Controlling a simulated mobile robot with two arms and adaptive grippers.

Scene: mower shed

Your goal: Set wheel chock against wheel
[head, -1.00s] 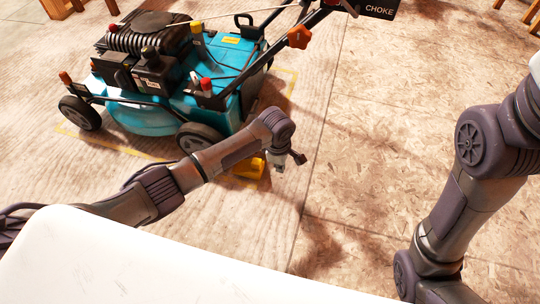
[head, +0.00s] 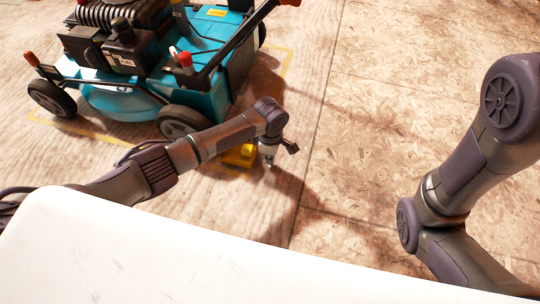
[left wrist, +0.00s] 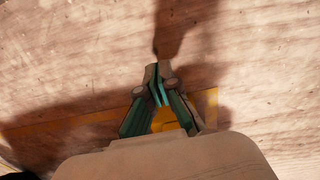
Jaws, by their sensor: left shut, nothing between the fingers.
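The yellow wheel chock (head: 238,156) lies on the floor beside the teal mower (head: 190,85), to the right of its near rear wheel (head: 180,122). My forearm hides part of the chock and the space between it and the wheel, so I cannot tell whether they touch. My left gripper (head: 268,163) points down just right of the chock. In the left wrist view, the left gripper (left wrist: 160,85) is shut and empty, with a piece of the yellow chock (left wrist: 168,122) showing behind its fingers. My right arm is at the right, its gripper out of view.
A yellow taped outline (head: 286,70) on the floor surrounds the mower. The mower's handle (head: 240,40) slopes up towards the top of the head view. The board floor (head: 380,130) to the right is clear.

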